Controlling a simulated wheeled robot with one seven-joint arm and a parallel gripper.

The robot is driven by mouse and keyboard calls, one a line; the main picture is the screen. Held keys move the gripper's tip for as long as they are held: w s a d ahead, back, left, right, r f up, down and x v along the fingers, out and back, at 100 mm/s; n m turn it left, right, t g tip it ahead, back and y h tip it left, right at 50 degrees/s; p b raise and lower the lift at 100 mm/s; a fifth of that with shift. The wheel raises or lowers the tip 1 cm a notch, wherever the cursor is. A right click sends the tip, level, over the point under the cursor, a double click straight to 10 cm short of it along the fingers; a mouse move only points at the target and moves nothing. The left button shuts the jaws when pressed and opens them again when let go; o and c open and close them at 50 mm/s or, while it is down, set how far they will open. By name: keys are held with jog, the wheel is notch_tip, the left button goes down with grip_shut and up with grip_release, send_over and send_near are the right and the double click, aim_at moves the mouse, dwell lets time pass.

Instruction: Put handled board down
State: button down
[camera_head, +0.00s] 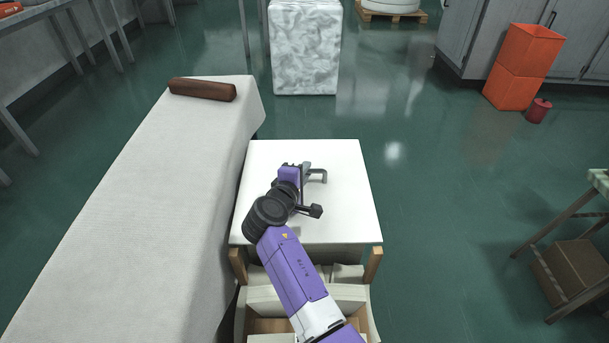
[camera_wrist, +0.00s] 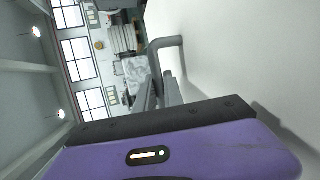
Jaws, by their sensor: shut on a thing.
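The handled board (camera_head: 345,215) is a white, nearly square panel that looks level in the head view. A grey bent handle (camera_head: 319,174) stands on its upper face. My gripper (camera_head: 306,174) is over the middle of the board, shut on the handle. In the wrist view, my gripper's fingers (camera_wrist: 164,88) reach to the handle (camera_wrist: 168,42), with the board's white face (camera_wrist: 240,50) filling the right side. The board sits over a wooden-posted box (camera_head: 375,263) holding white pieces. I cannot tell whether the board rests on something. Its underside is hidden.
A long white-covered table (camera_head: 130,215) runs close along the board's left side, with a brown roll (camera_head: 202,89) at its far end. A marbled block (camera_head: 305,50) stands beyond. Orange bins (camera_head: 520,65) and a metal table (camera_head: 575,215) are to the right. Green floor between is clear.

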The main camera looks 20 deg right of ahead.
jog(key=shift+f, duration=0.1)
jog(key=c, duration=1.9)
grip_release()
jog(key=shift+f, duration=0.2)
jog(key=o, duration=0.4)
jog(key=shift+o, duration=0.2)
jog(key=shift+r, duration=0.1)
jog(key=shift+r, duration=0.2)
jog(key=p+v, duration=0.4)
jog(key=v, duration=0.8)
jog(key=shift+f, duration=0.1)
